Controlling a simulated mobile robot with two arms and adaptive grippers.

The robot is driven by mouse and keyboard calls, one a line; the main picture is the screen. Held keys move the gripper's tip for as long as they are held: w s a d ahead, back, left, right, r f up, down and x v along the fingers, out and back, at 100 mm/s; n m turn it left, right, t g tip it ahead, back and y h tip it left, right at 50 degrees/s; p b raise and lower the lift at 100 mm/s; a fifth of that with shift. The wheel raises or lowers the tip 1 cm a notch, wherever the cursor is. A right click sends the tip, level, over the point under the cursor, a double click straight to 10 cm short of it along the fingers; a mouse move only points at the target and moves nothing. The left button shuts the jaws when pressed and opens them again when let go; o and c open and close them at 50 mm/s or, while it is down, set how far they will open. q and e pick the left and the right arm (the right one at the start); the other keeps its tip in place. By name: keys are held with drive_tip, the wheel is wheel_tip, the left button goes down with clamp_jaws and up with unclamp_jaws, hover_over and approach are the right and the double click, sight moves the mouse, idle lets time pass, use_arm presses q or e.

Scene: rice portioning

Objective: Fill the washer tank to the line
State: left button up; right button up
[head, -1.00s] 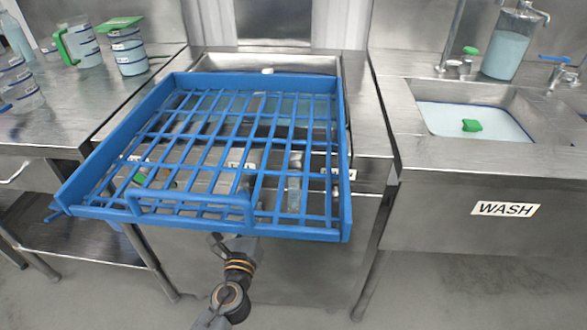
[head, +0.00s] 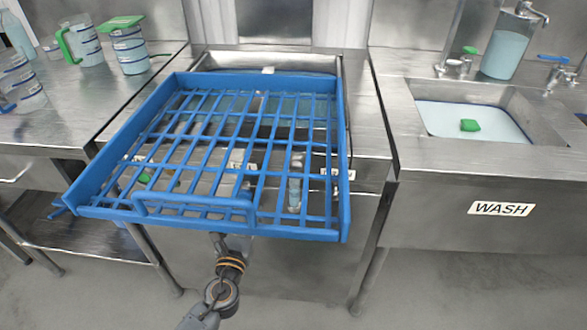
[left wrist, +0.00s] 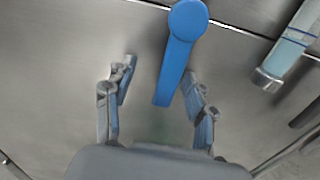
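The steel washer tank (head: 305,63) is at the centre of the head view, largely covered by a blue slatted rack (head: 342,160). Bluish liquid shows dimly through the slats; I cannot tell its level against a line. A clear sight tube (head: 294,190) on the front shows through the rack and at upper right in the left wrist view (left wrist: 292,45). In the left wrist view a blue lever (left wrist: 178,65) lies between the fingers of my left gripper (left wrist: 160,75), which is open around it, nearer the right finger. In the head view the rack hides the fingers. My right gripper is out of view.
Measuring jugs (head: 85,42) stand on the left counter. The overhanging rack limits room above my left arm.

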use_arm(q)
drive_tip(key=o, duration=0.6)
drive_tip(key=shift+d, duration=0.15)
drive_tip(key=s, duration=0.8)
